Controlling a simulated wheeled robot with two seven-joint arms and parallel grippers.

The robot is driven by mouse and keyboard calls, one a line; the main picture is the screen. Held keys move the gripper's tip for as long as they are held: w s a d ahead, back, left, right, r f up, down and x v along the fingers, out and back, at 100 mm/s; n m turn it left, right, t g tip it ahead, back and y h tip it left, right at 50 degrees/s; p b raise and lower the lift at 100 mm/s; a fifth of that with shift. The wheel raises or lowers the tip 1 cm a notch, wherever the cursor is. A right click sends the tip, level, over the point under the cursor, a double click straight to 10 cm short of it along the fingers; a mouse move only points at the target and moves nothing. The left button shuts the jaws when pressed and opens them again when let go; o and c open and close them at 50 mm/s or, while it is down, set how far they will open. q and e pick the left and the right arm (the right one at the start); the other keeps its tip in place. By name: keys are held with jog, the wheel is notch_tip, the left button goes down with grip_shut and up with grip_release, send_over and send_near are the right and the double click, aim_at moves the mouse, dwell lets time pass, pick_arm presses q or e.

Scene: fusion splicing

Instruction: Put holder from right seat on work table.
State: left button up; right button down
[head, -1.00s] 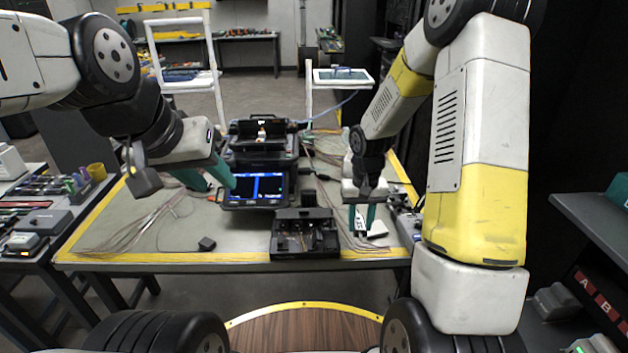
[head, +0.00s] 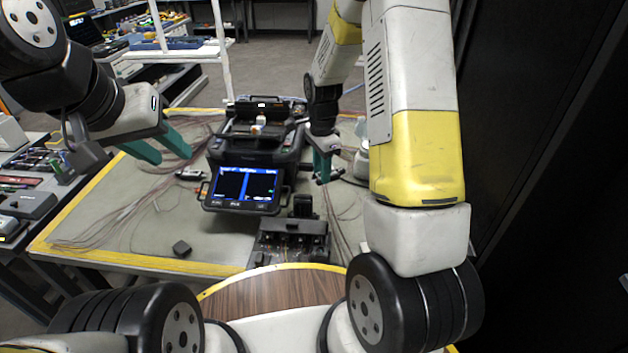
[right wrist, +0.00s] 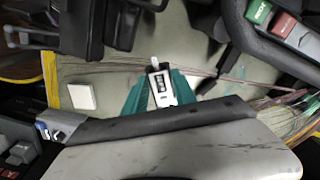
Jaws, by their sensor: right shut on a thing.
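The fusion splicer (head: 245,165) stands at the middle of the work table (head: 120,225), with its blue screen facing me. My right gripper (head: 322,176) is just right of the splicer, above the table. In the right wrist view its green fingers are shut on a small white and black holder (right wrist: 160,88). In the head view the holder is mostly hidden at the fingertips. My left gripper (head: 172,157) is open and empty, left of the splicer, its green fingers apart. The splicer's right seat cannot be made out clearly.
A black tool tray (head: 290,242) sits in front of the splicer. Thin fibre cables (head: 90,240) spread there. A white square (right wrist: 81,96) shows in the right wrist view.

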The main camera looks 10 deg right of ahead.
aim_at(319, 201)
jog(key=m, duration=0.2)
jog(key=w+m, duration=0.1)
jog(key=m, duration=0.3)
jog(key=shift+w+a+r, duration=0.2)
jog(key=shift+w+r, duration=0.05)
jog(key=shift+r, duration=0.1)
jog(key=shift+f, duration=0.25)
notch_tip(319, 201, down, 9)
jog(key=shift+f, duration=0.2)
jog(key=c, duration=1)
grip_release()
jog(key=shift+f, duration=0.1)
